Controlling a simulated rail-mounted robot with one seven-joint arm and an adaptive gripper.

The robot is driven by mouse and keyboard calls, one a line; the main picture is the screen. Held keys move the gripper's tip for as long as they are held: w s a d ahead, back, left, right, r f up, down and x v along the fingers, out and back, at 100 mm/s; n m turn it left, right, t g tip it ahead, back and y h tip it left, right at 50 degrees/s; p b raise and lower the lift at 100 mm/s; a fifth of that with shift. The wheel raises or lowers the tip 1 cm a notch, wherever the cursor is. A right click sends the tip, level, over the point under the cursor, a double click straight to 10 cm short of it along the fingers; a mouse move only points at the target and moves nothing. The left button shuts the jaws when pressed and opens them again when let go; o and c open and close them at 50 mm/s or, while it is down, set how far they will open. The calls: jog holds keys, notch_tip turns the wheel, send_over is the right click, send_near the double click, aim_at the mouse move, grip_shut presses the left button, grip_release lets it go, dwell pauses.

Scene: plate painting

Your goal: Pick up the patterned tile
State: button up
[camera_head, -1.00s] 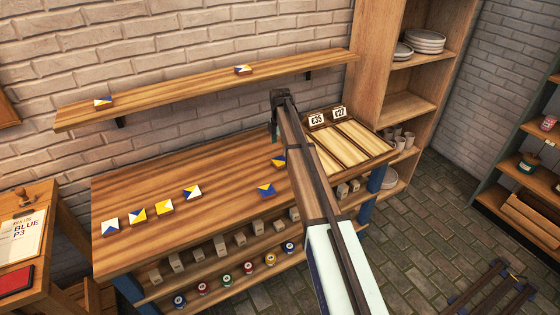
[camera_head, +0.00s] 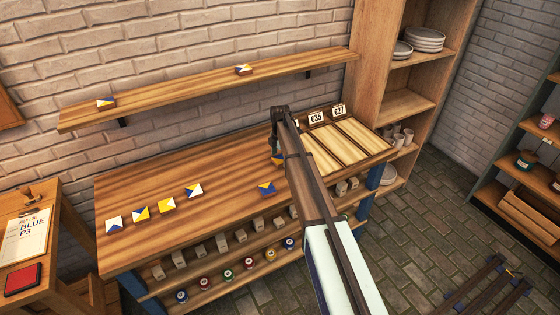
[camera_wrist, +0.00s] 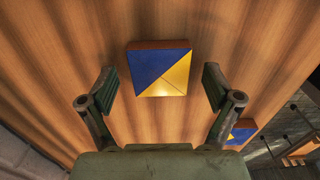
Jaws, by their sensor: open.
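A square blue and yellow patterned tile (camera_wrist: 158,72) lies flat on the wooden worktop, centred ahead of my gripper in the wrist view. My gripper (camera_wrist: 160,90) is open and empty, with one finger to the left and one to the right of the tile, apart from it. In the head view my gripper (camera_head: 276,150) is low over the back right of the worktop, and the tile (camera_head: 279,159) is partly hidden behind the arm. Another blue and yellow tile (camera_head: 266,188) lies nearer the front edge; it shows at the lower right in the wrist view (camera_wrist: 241,131).
A wall shelf (camera_head: 180,91) bearing two tiles runs behind. Mid-worktop is clear.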

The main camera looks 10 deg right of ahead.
jog(key=c, duration=1.3)
jog(key=shift+r, duration=0.15)
